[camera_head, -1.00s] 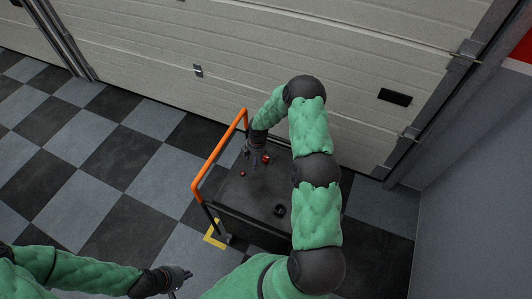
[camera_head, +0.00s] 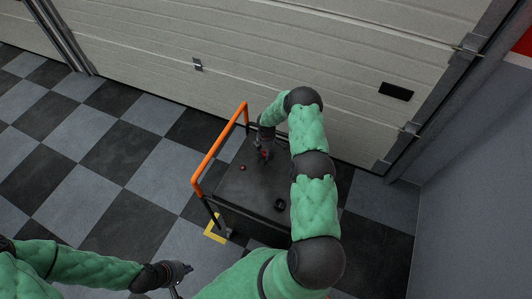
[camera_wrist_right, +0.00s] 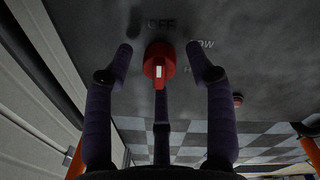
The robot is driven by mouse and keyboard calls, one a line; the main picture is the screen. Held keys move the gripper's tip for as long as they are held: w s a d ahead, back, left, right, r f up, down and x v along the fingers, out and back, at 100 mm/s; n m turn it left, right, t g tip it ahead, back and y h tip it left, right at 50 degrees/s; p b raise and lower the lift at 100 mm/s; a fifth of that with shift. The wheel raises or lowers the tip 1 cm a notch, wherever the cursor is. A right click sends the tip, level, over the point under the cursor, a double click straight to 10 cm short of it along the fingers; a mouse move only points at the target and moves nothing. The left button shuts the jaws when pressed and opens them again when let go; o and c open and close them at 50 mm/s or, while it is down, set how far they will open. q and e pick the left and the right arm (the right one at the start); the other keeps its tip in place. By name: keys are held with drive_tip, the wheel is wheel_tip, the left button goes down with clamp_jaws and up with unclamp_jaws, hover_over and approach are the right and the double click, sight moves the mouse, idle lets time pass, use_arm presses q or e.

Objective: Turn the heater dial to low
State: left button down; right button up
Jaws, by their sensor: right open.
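The heater dial (camera_wrist_right: 159,64) is a red knob with a white mark, on a dark panel with an OFF label above it. A LOW label (camera_wrist_right: 203,43) is to its upper right, and a further label below that is partly hidden by a finger. My right gripper (camera_wrist_right: 162,60) is open, with one finger on each side of the dial; I cannot tell whether they touch it. In the head view the right gripper (camera_head: 264,150) covers part of the dial. My left gripper (camera_head: 182,279) is at the bottom left, away from the panel; its finger opening is unclear.
The dial is on the black top of a cart (camera_head: 245,188) with an orange rail (camera_head: 220,147). A small red knob (camera_head: 242,168) and a dark round object (camera_head: 280,204) are also on top. A garage door (camera_head: 250,60) stands close behind. Checkered floor lies free to the left.

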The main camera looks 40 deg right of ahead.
drive_tip(key=shift+f, duration=0.35)
clamp_jaws()
